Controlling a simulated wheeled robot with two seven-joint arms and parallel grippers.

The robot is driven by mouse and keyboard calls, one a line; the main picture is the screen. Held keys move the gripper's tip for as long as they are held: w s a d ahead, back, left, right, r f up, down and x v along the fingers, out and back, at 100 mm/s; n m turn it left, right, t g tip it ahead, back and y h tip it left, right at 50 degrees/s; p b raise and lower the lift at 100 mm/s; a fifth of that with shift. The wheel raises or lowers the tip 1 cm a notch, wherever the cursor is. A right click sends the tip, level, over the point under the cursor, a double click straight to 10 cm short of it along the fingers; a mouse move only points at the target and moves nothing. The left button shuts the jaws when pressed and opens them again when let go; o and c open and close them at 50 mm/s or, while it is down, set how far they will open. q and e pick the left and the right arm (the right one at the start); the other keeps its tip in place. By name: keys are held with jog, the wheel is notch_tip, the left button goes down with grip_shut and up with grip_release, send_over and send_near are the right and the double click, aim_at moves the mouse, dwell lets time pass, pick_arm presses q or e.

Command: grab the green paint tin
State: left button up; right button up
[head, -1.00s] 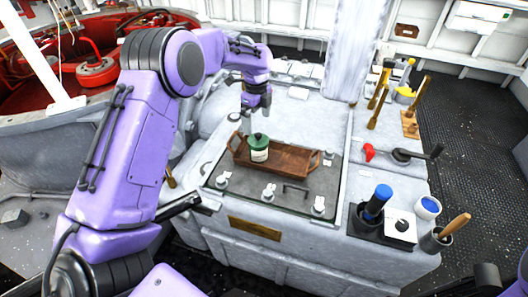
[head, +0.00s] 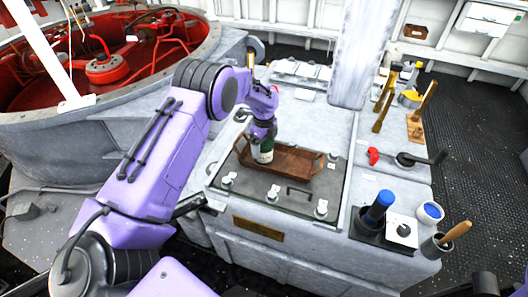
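The green paint tin (head: 265,156), with a pale label, stands at the left end of a brown wooden tray (head: 300,164). The tray lies on the dark panel on top of the grey deck block. My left gripper (head: 262,143) points down over the tin, and its purple body hides the lid. The fingers are too small and covered to show whether they are open or shut on the tin. My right gripper is not in view.
A blue-handled tool (head: 379,207) in a dark holder, a blue-and-white pot (head: 430,211) and a dark cup with a wooden handle (head: 437,245) stand at the right. A red-knobbed crank (head: 410,159) lies behind them. A white post (head: 352,60) rises at the back.

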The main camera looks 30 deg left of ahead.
pick_arm(q)
jog(key=c, duration=1)
jog(key=shift+w, duration=0.1)
jog(key=shift+c, duration=0.4)
jog(key=shift+r, duration=0.15)
